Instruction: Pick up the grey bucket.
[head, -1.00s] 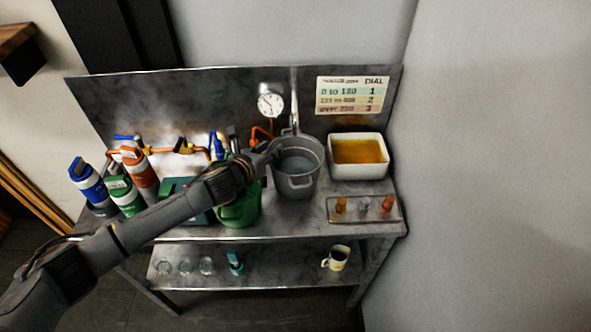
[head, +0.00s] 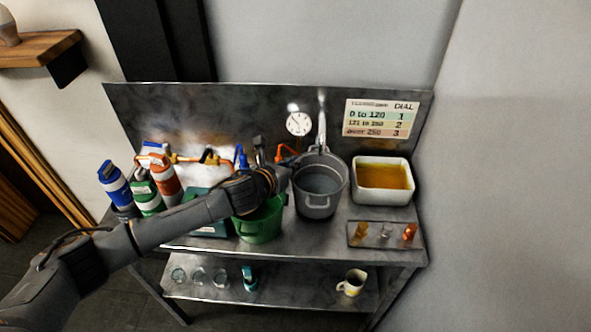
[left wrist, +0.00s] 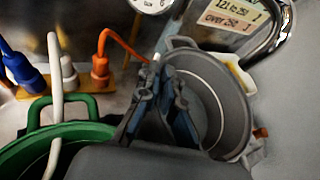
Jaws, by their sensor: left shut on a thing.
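The grey bucket (head: 319,207) stands upright on the metal bench, right of the green bucket. It also shows in the left wrist view (left wrist: 238,112), with its open mouth and inner wall in sight. My left gripper (head: 285,177) reaches over the green bucket to the grey bucket's left side. In the left wrist view my left gripper (left wrist: 162,105) is shut on the grey bucket at its near-left rim. The exact grip point is partly hidden by the fingers. My right gripper is not in view.
The green bucket (head: 259,229) is close under my left wrist. A white tub of amber liquid (head: 383,200) stands right of the grey bucket, behind a small tray (head: 370,241). A tap (head: 322,130) rises behind. Several bottles stand at left.

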